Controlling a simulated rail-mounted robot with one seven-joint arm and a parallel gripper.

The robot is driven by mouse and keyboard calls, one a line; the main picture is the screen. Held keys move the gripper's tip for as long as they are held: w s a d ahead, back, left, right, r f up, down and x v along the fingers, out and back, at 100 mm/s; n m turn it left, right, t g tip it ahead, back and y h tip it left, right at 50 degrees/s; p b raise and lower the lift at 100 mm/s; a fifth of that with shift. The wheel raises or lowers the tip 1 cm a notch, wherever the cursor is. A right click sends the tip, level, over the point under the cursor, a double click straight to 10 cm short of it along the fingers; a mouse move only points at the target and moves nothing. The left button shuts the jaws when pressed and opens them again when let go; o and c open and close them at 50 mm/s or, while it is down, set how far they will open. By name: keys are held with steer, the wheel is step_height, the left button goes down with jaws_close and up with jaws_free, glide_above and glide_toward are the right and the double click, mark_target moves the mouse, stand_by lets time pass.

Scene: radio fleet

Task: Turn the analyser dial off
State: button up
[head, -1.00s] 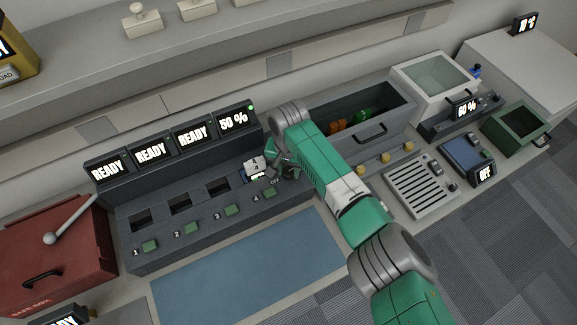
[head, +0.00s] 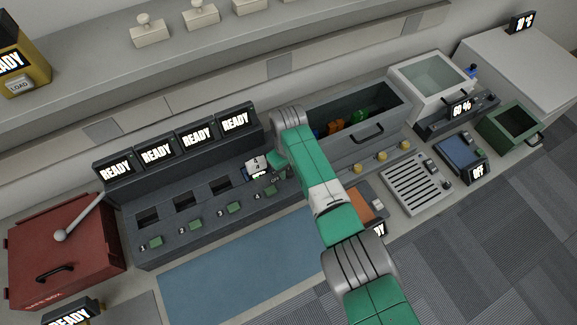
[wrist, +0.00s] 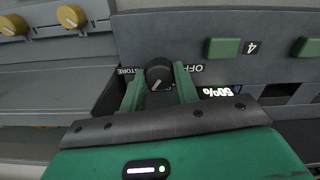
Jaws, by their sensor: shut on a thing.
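A round black dial (wrist: 158,70) with a white pointer line shows in the wrist view. Labels STORE and OFF, upside down there, stand on either side of it. The pointer slants to the lower left of the picture, on the STORE label's side. My gripper (wrist: 160,82) has its two green fingers on either side of the dial and is shut on it. In the head view my gripper (head: 280,162) is at the right end of the grey four-slot console (head: 190,225), and the dial is hidden there.
A pale block (head: 255,166) stands in slot 4, close beside my gripper; a 50% readout (wrist: 216,92) shows nearby. An open grey drawer (head: 370,145) lies right of my arm. A blue mat (head: 230,280) lies clear in front. A red box (head: 65,245) is at left.

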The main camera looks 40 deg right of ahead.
steer(key=n, duration=1.4)
steer(key=shift+n, duration=0.3)
steer(key=n, duration=0.5)
steer(key=shift+r, duration=0.1)
steer(key=n, duration=0.5)
steer(key=shift+w, duration=0.1)
steer(key=shift+n, duration=0.3)
steer(key=o, duration=1)
steer(key=shift+c, duration=0.2)
